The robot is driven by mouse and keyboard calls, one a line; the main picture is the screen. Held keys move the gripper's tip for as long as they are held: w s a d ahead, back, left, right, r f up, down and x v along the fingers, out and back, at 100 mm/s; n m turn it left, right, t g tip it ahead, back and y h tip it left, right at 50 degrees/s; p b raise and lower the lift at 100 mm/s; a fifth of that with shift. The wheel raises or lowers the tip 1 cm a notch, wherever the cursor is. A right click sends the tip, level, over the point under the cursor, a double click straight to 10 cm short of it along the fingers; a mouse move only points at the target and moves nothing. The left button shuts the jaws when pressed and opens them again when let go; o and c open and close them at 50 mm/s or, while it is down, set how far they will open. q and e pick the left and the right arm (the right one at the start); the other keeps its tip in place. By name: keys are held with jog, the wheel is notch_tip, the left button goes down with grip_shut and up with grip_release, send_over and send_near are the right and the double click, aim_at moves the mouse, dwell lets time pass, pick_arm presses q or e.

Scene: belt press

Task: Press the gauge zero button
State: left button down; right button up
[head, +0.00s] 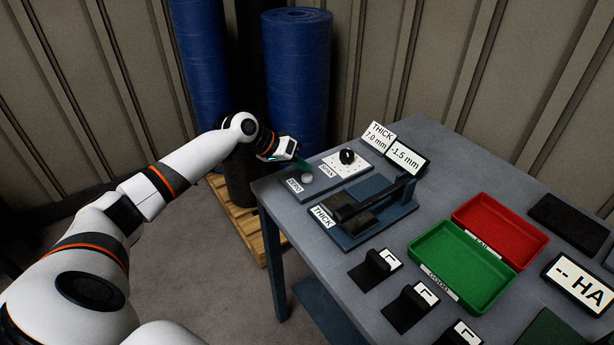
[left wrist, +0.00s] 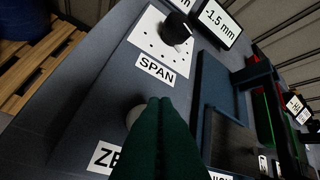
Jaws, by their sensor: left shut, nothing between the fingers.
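The zero button (head: 307,178) is a pale round knob on the gauge's base plate, behind the ZERO label (head: 294,185). In the left wrist view the button (left wrist: 132,117) is partly hidden behind my fingers. My left gripper (head: 305,167) is shut and empty, its dark green fingertips close to the button. In the left wrist view the fingers (left wrist: 160,105) lie together, overlapping the button's right side; I cannot tell whether they touch it. The gauge display (head: 405,155) reads -1.5 mm. My right gripper is not in view.
The black span knob (head: 347,156) on its white dial stands just behind the button. The thickness gauge arm (head: 375,198) is to the right. Green (head: 460,265) and red (head: 500,228) trays and several dark blocks occupy the table's right and front. Blue rolls (head: 297,70) stand behind.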

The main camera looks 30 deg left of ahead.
aim_at(302, 177)
pick_arm(q)
jog(key=shift+f, duration=0.15)
jog(key=shift+f, duration=0.3)
jog(key=shift+f, duration=0.45)
dwell(0.6)
jog(key=shift+r, duration=0.1)
jog(key=shift+r+p, duration=0.75)
notch_tip(302, 177, up, 5)
jog(key=p, duration=0.4)
jog(key=shift+r+p, duration=0.1)
jog(key=shift+p, duration=0.3)
